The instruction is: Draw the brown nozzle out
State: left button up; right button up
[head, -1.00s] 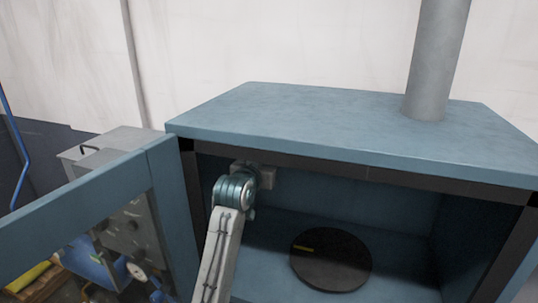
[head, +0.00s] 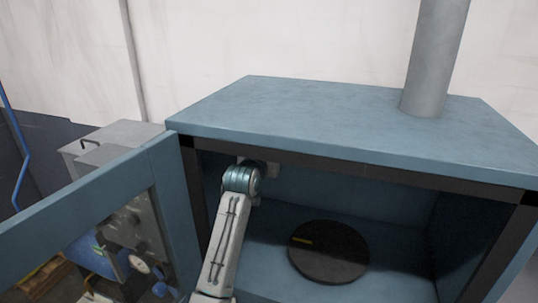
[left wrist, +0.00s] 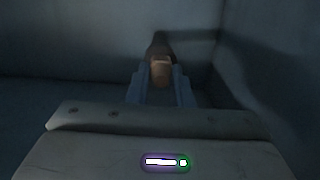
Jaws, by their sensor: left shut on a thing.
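The brown nozzle (left wrist: 160,70) is in the left wrist view, pointing away from me, with a darker far end near the cabinet's inner wall. I cannot tell whether that end touches the wall. My left gripper (left wrist: 161,86) is shut on the nozzle's near end, one finger on each side. In the head view, my left arm reaches into the open blue cabinet at its upper left; its wrist hides the fingers and the nozzle there. My right gripper is not in view.
The blue cabinet (head: 330,115) has a dark front frame close above my left wrist. Its door (head: 95,190) stands open on the left. A dark round disc (head: 328,255) with a yellow mark lies on the cabinet floor. A grey pipe (head: 433,60) rises from the top.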

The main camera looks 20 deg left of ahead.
pick_arm(q)
grip_shut()
jog(key=shift+s, duration=0.2)
jog(key=shift+s, duration=0.3)
jog(key=shift+s, duration=0.15)
jog(key=shift+s+a, duration=0.1)
jog(key=shift+s, duration=1.8)
notch_tip(320, 180, up, 7)
dwell(0.3)
jog(key=shift+r, duration=0.1)
